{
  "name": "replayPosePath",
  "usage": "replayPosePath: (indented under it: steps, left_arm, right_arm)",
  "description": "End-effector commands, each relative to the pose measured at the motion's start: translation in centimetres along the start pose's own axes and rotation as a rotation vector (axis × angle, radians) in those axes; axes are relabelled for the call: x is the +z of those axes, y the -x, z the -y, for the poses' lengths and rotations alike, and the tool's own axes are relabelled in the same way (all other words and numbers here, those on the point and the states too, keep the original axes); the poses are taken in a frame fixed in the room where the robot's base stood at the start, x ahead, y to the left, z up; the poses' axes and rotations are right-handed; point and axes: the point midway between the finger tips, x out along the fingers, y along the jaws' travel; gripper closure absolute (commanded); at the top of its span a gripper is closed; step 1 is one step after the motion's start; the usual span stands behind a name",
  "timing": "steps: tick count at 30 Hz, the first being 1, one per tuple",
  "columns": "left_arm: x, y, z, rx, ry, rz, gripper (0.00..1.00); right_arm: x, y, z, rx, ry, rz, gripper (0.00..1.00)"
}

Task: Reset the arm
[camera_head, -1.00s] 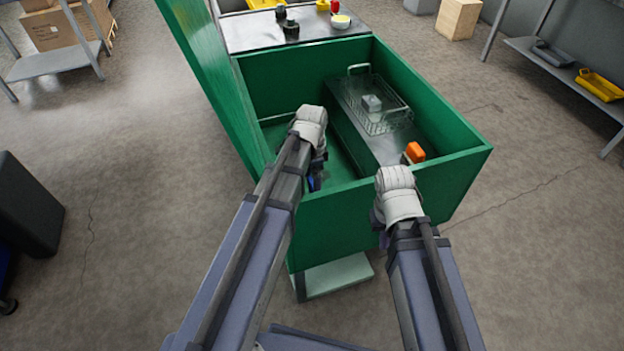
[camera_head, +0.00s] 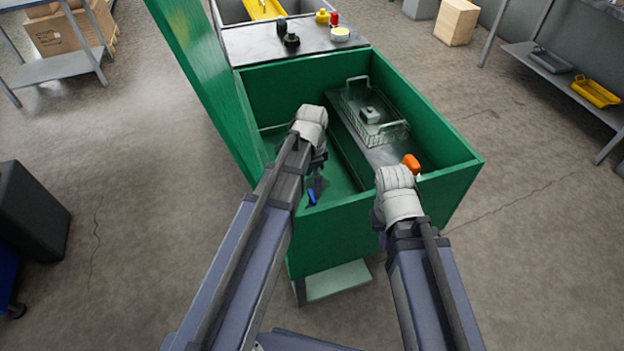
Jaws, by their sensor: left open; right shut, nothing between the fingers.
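My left gripper (camera_head: 318,165) hangs inside the green open box (camera_head: 440,192), near its left front part; its fingers are mostly hidden by the wrist, and it is open. A small blue piece (camera_head: 312,197) lies low in the box just below that gripper, apart from it as far as I can see; the rest of it is hard to make out. My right gripper (camera_head: 382,222) is at the box's front wall, largely hidden by its own wrist, shut and empty. An orange item (camera_head: 411,163) sits just beyond the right wrist.
A wire basket (camera_head: 398,133) with a grey block (camera_head: 370,116) stands on a raised grey ledge in the box. The green lid (camera_head: 205,85) stands up at left. A grey top (camera_head: 262,44) behind holds several small items.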

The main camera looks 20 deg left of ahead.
Motion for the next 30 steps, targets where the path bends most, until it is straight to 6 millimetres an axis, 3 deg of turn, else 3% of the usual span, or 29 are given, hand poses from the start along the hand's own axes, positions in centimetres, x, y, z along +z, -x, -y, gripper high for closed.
replayPosePath:
  steps: [1,4,22,30]
  left_arm:
    - [0.0,1.2,0.0,0.0,0.0,0.0,0.0]
    - [0.0,1.7,0.0,0.0,0.0,0.0,0.0]
    - [0.0,2.0,0.0,0.0,0.0,0.0,0.0]
    - [0.0,6.7,0.0,0.0,0.0,0.0,0.0]
  right_arm:
    - [0.1,1.2,-0.1,0.0,0.0,0.0,1.0]
    - [0.1,1.7,-0.2,0.0,0.0,0.0,1.0]
    - [0.1,2.0,-0.2,0.0,0.0,0.0,1.0]
    - [0.4,6.7,-0.6,0.0,0.0,0.0,1.0]
